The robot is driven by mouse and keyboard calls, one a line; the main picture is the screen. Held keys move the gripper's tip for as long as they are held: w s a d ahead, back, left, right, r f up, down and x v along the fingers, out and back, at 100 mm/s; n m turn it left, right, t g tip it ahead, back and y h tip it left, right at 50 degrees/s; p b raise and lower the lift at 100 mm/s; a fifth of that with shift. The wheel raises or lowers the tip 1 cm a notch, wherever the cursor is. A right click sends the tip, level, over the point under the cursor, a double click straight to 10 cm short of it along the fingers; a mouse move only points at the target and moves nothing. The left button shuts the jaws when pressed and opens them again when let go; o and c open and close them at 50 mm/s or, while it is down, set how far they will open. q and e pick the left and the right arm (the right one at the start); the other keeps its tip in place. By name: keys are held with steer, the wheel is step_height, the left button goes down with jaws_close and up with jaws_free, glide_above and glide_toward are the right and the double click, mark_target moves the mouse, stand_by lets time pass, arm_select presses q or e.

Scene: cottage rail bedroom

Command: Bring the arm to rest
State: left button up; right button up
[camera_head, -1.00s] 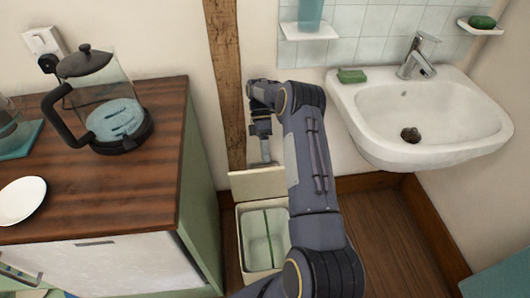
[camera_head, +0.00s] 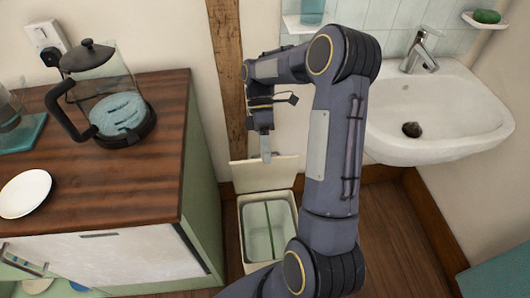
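My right arm reaches up from the bottom middle and bends at the elbow in front of the wall. My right gripper (camera_head: 266,150) points down just in front of the raised lid (camera_head: 281,172) of a cream bin. I cannot tell whether its fingers are open or shut, and I see nothing held in it. The bin (camera_head: 243,222) stands on the floor with its lid up, and its pale green inside shows. My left gripper is not in view.
A wooden counter (camera_head: 165,165) at the left bears a glass kettle (camera_head: 103,95) and a white plate (camera_head: 25,192). A white sink (camera_head: 445,100) with a tap (camera_head: 421,50) is on the right wall, partly hidden by my arm. Wooden floor (camera_head: 392,235) is free below it.

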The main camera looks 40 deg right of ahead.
steer(key=shift+s+a+r, duration=0.4)
steer(key=shift+s+a, duration=0.25)
steer(key=shift+s, duration=0.05)
steer(key=shift+r, duration=0.1)
steer(key=s+a+r+m+t, duration=0.8)
steer(key=s+a+m+t, duration=0.3)
steer(key=s+m+t, duration=0.15)
step_height(320, 180, up, 12)
steer(key=p, duration=1.2)
steer(key=shift+w+m+t+h, duration=0.35)
steer(key=shift+w+m+h, duration=0.05)
steer(key=shift+m, duration=0.05)
